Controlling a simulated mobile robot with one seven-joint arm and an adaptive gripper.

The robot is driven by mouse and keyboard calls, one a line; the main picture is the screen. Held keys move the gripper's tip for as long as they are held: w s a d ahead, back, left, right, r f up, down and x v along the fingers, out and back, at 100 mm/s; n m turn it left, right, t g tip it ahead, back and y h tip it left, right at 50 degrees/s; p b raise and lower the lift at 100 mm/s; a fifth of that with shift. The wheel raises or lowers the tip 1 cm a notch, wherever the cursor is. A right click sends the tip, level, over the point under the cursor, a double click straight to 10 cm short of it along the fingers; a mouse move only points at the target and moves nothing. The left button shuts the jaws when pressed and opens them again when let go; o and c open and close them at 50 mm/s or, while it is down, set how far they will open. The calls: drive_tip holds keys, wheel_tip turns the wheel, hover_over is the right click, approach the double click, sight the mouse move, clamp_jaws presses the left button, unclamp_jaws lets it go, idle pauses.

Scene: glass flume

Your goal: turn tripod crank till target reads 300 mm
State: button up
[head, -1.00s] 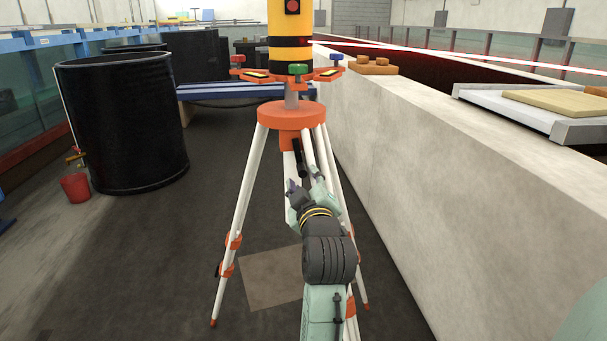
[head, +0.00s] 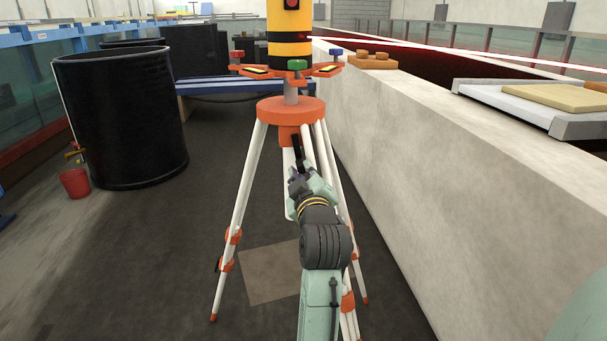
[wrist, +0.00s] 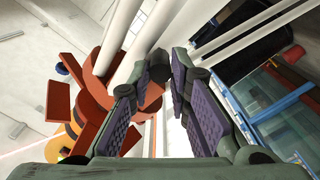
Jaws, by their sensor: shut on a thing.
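The tripod (head: 291,110) stands upright with an orange head and white legs. A yellow and black instrument (head: 289,48) sits on top, its upper part cut off by the picture. The black crank handle (head: 297,150) hangs below the head; its dark end also shows in the wrist view (wrist: 158,63). My gripper (head: 300,180) is at the handle's lower end, in front of the legs. In the wrist view, the purple-padded fingers of my gripper (wrist: 166,78) are shut on the handle, which partly hides behind them. No target or reading is legible.
A concrete wall (head: 410,170) runs close on the right, with a white tray (head: 480,98) on top. A black tank (head: 120,120) and red bucket (head: 75,182) stand left. A red-white beam line (head: 450,54) crosses behind. Floor between tank and tripod is clear.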

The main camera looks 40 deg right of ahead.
drive_tip(key=shift+a, duration=0.1)
clamp_jaws()
idle(0.3)
drive_tip(key=shift+w+a+r+m+p, duration=0.1)
drive_tip(key=shift+w+a+m+p, duration=0.25)
drive_tip(key=shift+m, duration=0.6)
drive_tip(key=shift+w+a+f+m+p, duration=0.15)
drive_tip(key=shift+a+m+p, duration=0.3)
drive_tip(key=shift+m, duration=0.55)
drive_tip(key=shift+w+a+r+m+p, duration=0.15)
drive_tip(key=shift+w+a+m+p, duration=0.25)
drive_tip(key=shift+m, duration=0.55)
drive_tip(key=shift+s, duration=0.1)
drive_tip(key=o, duration=0.8)
unclamp_jaws()
drive_tip(key=shift+a, duration=0.1)
